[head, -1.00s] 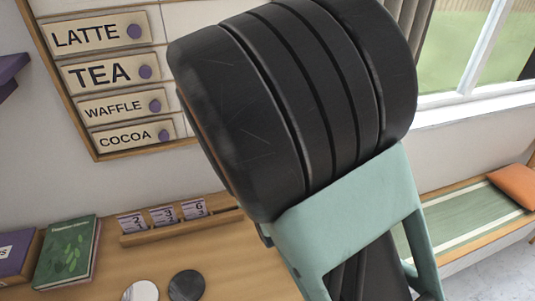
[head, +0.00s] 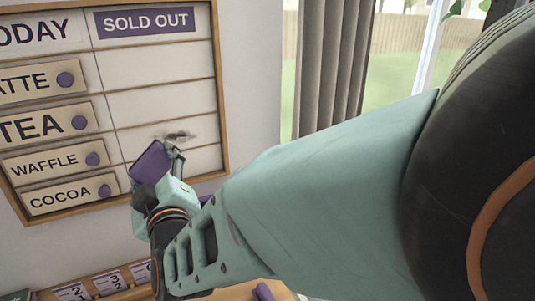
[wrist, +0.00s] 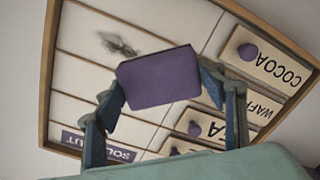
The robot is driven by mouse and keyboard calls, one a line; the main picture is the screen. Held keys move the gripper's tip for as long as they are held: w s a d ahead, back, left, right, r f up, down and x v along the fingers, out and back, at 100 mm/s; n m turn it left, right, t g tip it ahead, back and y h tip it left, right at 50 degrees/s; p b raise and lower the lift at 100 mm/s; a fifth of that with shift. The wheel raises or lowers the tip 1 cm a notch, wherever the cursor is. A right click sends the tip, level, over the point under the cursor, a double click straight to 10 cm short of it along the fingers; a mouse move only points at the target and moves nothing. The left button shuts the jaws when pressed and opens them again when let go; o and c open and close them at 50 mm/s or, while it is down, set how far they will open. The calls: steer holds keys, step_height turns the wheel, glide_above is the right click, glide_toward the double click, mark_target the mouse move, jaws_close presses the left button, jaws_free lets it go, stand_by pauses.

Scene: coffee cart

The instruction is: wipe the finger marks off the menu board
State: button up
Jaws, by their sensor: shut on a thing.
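The menu board (head: 160,75) hangs on the wall, with a TODAY column on the left and a SOLD OUT column on the right. Dark finger marks (head: 178,136) smudge a lower blank row of the SOLD OUT column; they also show in the wrist view (wrist: 118,45). My gripper (head: 165,155) is shut on a purple block-like wiper (head: 150,163), held in front of the board just left of and below the marks. The wiper fills the space between the fingers in the wrist view (wrist: 158,78). Whether it touches the board I cannot tell.
Name plates such as WAFFLE (head: 45,160) and COCOA (head: 68,194), with purple knobs, sit in the left column close to my gripper. A rack of number cards (head: 105,284) stands below. A grey curtain (head: 330,70) and window are to the right.

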mark_target(151, 141)
steer(key=shift+s+d+r, duration=0.1)
steer(key=shift+d+r, duration=0.1)
steer(key=shift+r, duration=0.5)
steer(key=shift+w+a, duration=0.1)
steer(key=shift+w, duration=0.1)
steer(key=shift+b+x, duration=0.3)
steer(key=shift+x, duration=2.45)
steer(key=shift+x, duration=1)
